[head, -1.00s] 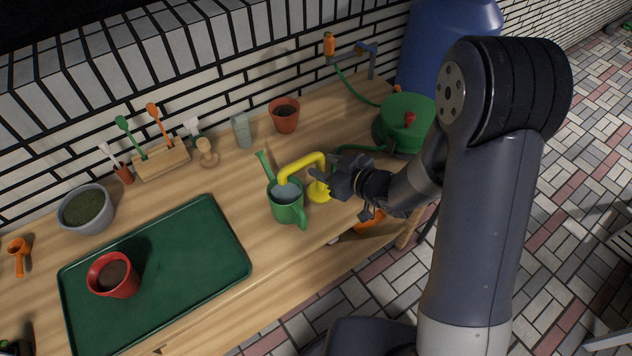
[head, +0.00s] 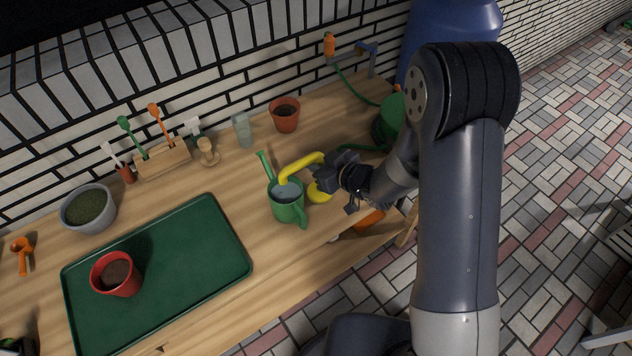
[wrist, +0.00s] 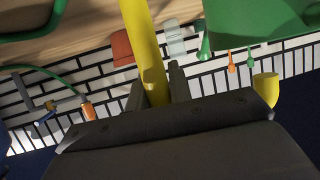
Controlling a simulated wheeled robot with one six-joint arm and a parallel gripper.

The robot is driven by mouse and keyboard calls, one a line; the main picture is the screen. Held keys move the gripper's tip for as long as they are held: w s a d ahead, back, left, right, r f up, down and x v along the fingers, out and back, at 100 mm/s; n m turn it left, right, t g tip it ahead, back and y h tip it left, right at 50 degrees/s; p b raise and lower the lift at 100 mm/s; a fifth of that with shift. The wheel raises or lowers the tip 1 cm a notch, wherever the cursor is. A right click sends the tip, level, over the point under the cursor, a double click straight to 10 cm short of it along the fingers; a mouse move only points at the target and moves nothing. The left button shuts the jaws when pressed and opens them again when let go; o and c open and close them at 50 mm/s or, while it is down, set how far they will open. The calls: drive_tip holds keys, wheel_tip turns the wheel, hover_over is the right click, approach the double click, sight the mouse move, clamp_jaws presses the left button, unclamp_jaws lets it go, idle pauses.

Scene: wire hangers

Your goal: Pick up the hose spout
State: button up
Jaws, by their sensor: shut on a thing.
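The yellow hose spout (head: 298,166) is a curved tube whose free end hangs at the mouth of the green watering can (head: 288,208). Its round yellow foot (head: 319,192) shows below my gripper. My gripper (head: 328,170) is shut on the spout to the right of the can and hides the bend and most of the stem. In the wrist view, the yellow tube (wrist: 140,35) runs down between the two fingers of my gripper (wrist: 158,85). Whether the foot touches the table cannot be told.
A green hose reel (head: 392,115) stands at the right behind my arm. A terracotta pot (head: 285,115) and a tool rack (head: 163,160) stand along the brick wall. A green tray (head: 200,262) with a red pot (head: 116,275) lies left. The tabletop (head: 235,180) between is bare.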

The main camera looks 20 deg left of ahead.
clamp_jaws()
drive_tip(key=shift+r, duration=0.15)
